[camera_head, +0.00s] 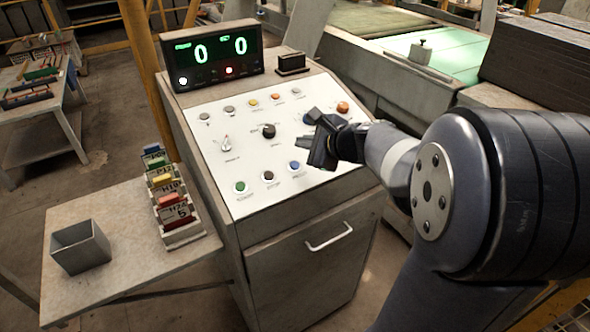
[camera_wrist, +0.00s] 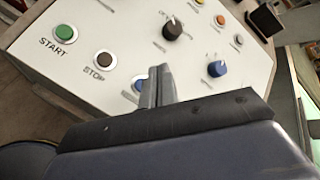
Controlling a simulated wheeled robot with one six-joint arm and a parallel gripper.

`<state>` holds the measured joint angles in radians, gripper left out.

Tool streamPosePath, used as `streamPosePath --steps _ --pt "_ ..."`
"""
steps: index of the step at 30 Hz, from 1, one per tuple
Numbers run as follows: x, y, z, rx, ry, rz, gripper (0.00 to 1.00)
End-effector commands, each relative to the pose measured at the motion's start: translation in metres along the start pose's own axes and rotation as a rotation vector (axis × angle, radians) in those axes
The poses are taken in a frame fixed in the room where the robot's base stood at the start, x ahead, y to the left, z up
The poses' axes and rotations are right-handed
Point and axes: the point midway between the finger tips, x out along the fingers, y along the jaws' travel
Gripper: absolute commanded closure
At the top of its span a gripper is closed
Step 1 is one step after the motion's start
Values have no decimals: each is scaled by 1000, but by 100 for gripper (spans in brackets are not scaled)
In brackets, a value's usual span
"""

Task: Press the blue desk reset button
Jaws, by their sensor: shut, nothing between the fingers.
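The blue button (camera_head: 294,165) sits at the right end of the lower row on the white sloped desk panel, beside the dark stop button (camera_head: 268,175) and the green start button (camera_head: 240,187). In the wrist view the blue button (camera_wrist: 139,84) is partly hidden by my fingers, and its label cannot be read. My gripper (camera_head: 317,158) is shut and empty, over the panel just right of the blue button in the head view. Its fingertips (camera_wrist: 161,70) overlap the button's right side in the wrist view; I cannot tell whether they touch it.
A black knob (camera_wrist: 173,31) and a blue knob (camera_wrist: 217,68) stand close to the fingers. An orange button (camera_head: 342,107) and several small buttons line the panel's upper part. A display (camera_head: 212,55) reading 0 0 rises behind. A side table (camera_head: 120,225) holds card racks and a grey bin.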

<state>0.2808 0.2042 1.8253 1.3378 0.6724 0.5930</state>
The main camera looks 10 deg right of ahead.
Motion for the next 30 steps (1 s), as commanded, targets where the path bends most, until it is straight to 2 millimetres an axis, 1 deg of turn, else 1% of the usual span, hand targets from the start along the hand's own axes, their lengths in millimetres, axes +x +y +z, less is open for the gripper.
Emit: streamPosePath --steps 1,6,12,30 --pt "9 8 -7 0 0 2 100" --pt "26 22 -21 0 1 1 100" --pt "38 29 -29 0 1 0 100" --pt "40 29 -29 0 1 0 100"
